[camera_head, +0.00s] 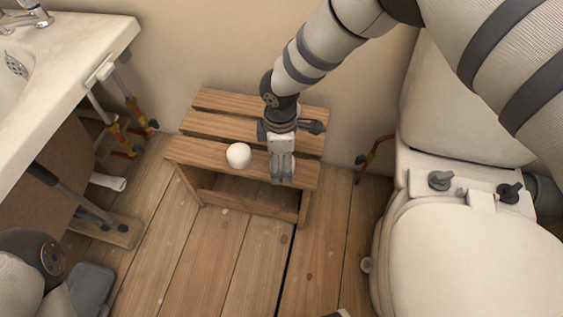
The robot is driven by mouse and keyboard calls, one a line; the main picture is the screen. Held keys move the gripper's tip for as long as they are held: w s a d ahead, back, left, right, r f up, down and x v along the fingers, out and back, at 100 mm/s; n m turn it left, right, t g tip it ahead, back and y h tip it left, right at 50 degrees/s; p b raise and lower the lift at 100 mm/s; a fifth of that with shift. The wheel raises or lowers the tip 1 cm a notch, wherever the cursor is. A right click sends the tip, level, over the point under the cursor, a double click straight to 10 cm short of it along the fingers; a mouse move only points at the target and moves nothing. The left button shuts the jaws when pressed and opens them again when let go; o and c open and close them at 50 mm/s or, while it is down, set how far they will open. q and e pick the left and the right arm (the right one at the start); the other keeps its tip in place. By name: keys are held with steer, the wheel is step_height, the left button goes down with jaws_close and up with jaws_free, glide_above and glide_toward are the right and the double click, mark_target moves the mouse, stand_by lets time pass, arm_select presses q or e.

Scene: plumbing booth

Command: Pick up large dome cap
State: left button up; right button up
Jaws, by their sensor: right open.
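A white rounded dome cap (238,155) sits on the front slat of the small wooden stool (210,153). My right gripper (282,178) points down over the front slat, just to the right of the dome cap. It is open, with nothing seen between its fingers, and a gap separates it from the cap. Whether the fingertips touch the slat cannot be told. Part of my left arm shows at the lower left, but its gripper is not seen.
The toilet (475,245) stands at the right, with two dark grey fittings (440,180) behind its lid. The sink (70,50) and pipes are at the left. The wall is close behind the stool. Plank floor in front (225,260) is clear.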

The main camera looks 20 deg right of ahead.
steer(key=shift+f, duration=0.25)
steer(key=c, duration=0.9)
steer(key=shift+r, duration=0.1)
